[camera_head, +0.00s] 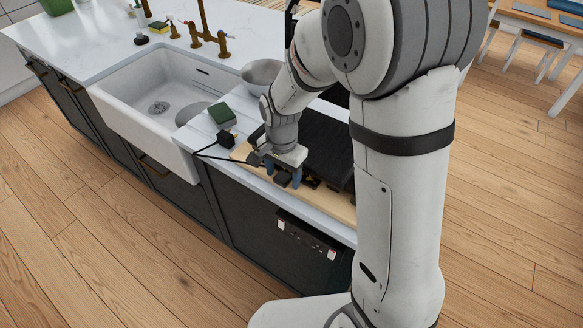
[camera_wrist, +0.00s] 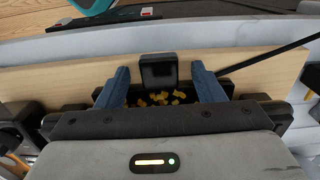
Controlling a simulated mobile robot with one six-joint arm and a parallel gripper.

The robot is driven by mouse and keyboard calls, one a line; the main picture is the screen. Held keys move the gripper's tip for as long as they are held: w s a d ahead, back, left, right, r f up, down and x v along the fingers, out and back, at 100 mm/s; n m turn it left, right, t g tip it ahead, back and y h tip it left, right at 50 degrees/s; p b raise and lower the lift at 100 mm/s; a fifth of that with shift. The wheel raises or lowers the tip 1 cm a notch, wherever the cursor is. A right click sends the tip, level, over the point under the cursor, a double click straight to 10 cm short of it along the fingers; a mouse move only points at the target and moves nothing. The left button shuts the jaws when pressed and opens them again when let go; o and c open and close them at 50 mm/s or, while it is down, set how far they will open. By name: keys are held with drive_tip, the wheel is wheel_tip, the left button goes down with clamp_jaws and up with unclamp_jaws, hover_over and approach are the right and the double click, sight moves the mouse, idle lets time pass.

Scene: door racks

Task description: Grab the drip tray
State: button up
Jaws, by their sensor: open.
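My gripper (camera_wrist: 161,76) is open, with its two blue fingers apart and pointing at the counter's front side. A black upright tab (camera_wrist: 158,68) stands between the fingers, with a gap on each side. Behind it lies a dark tray with yellow bits (camera_wrist: 165,98), which looks like the drip tray; the gripper body hides much of it. In the head view my gripper (camera_head: 282,176) is low at the front of a black ridged appliance (camera_head: 325,140). The tray cannot be made out clearly there.
The appliance stands on a wooden board (camera_head: 338,208) on the white counter. A black cord runs left from it. A green sponge (camera_head: 222,114), a metal bowl (camera_head: 262,73) and the white sink (camera_head: 160,95) lie to the left. The floor before the counter is clear.

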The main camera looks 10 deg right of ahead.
drive_tip(key=c, duration=1.2)
drive_tip(key=shift+r, duration=0.15)
drive_tip(key=shift+r+b, duration=0.1)
drive_tip(key=shift+b, duration=0.35)
drive_tip(key=s+a+b, duration=0.1)
drive_tip(key=s+a, duration=0.2)
drive_tip(key=s, duration=0.1)
drive_tip(key=s+a+b, duration=0.1)
drive_tip(key=s+a, duration=0.3)
drive_tip(key=s, duration=0.1)
drive_tip(key=s+a+b, duration=0.1)
drive_tip(key=s+a, duration=0.3)
drive_tip(key=shift+s+a, duration=0.2)
drive_tip(key=shift+s, duration=0.2)
